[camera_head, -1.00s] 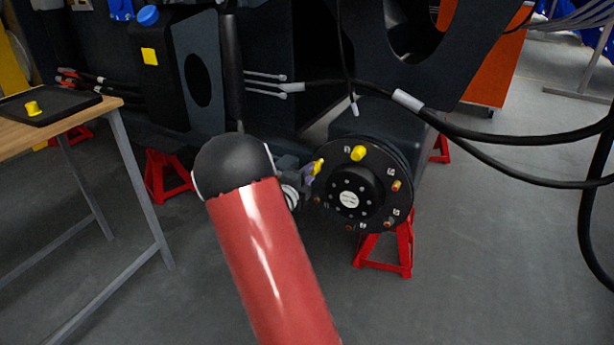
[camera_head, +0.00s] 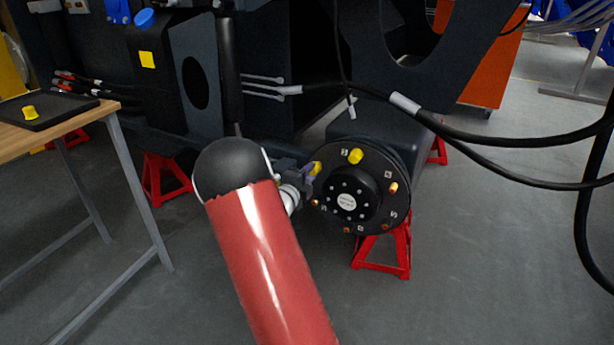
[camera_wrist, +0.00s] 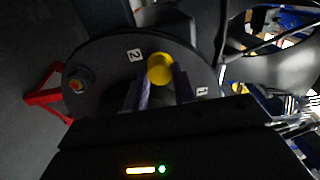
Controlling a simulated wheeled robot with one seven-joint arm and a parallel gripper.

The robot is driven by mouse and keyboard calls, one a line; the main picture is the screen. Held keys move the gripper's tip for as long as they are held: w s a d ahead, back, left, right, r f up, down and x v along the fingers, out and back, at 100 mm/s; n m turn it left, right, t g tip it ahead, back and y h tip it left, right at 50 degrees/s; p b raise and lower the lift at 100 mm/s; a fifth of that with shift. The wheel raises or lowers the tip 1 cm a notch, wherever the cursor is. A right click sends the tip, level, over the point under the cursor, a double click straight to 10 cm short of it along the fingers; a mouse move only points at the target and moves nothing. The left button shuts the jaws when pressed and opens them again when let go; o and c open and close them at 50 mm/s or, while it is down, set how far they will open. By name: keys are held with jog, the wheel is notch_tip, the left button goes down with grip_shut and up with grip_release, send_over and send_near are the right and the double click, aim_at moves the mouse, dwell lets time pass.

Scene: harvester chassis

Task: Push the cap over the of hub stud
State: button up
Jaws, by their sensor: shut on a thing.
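The round black hub (camera_head: 376,220) faces me, with several orange-brown studs around its flange. One yellow cap (camera_head: 355,156) sits on the upper stud. My gripper (camera_head: 311,170) is at the hub's upper left edge, shut on another yellow cap (camera_head: 317,167). In the wrist view this held cap (camera_wrist: 160,68) is between the tips of my two fingers (camera_wrist: 159,90), in front of the hub face, between the number labels. The stud behind it is hidden, and I cannot tell whether the cap touches it. A bare stud (camera_wrist: 77,86) shows to the left there.
A wooden table (camera_head: 85,117) at left bears a black tray (camera_head: 70,106) with one yellow cap (camera_head: 29,112). A red stand (camera_head: 383,262) is under the hub. Black hoses (camera_head: 500,142) hang at right. Floor in front of the hub is clear.

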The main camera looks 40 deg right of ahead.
jog(key=shift+w+d, duration=0.25)
jog(key=shift+d, duration=0.35)
jog(key=shift+d, duration=0.15)
jog(key=o, duration=0.9)
jog(key=shift+c, duration=0.2)
jog(key=p+v, duration=0.2)
jog(key=v, duration=0.3)
